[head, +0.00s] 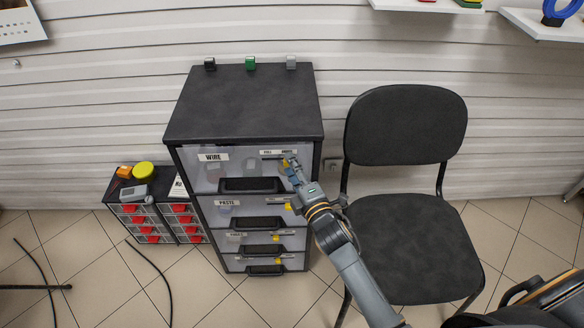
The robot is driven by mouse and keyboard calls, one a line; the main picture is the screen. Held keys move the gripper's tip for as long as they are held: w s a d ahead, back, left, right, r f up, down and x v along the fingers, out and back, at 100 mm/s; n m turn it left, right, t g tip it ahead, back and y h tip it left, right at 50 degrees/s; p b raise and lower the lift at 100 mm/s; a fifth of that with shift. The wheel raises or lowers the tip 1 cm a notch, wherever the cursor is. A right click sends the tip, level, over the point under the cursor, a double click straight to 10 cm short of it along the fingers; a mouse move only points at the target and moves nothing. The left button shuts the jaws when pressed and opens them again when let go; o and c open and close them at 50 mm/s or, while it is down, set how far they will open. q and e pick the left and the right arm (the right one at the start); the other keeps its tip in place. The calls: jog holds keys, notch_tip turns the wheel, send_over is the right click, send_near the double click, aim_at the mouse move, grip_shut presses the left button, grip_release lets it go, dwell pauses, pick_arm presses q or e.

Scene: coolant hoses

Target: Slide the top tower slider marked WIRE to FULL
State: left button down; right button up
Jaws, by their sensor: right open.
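The dark drawer tower (245,100) stands at the wall in the middle of the head view. Its top drawer carries the WIRE label (213,157) at the left. A small label strip (277,152) sits at the drawer's upper right, with FULL at its left end. The yellow slider (285,164) is below the right part of this strip, partly hidden by the gripper. My right gripper (289,163) is open at the slider; I cannot tell whether it touches. My left gripper is not in view.
Lower drawers have their own yellow sliders, including the PASTE drawer (226,203). A black chair (405,127) stands close at right, behind my right arm. Low cabinets with red-fronted drawers (144,222) stand at left.

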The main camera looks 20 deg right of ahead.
aim_at(265, 159)
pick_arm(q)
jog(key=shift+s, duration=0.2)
pick_arm(e)
jog(key=shift+c, duration=1.1)
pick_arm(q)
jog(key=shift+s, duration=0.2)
pick_arm(e)
grip_shut()
jog(key=a, duration=0.2)
jog(key=w+a+b, duration=0.1)
jog(key=a, duration=0.2)
jog(key=shift+w+a, duration=0.1)
jog(key=shift+w, duration=0.1)
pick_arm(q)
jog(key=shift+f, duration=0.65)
pick_arm(e)
jog(key=shift+o, duration=1.1)
grip_release()
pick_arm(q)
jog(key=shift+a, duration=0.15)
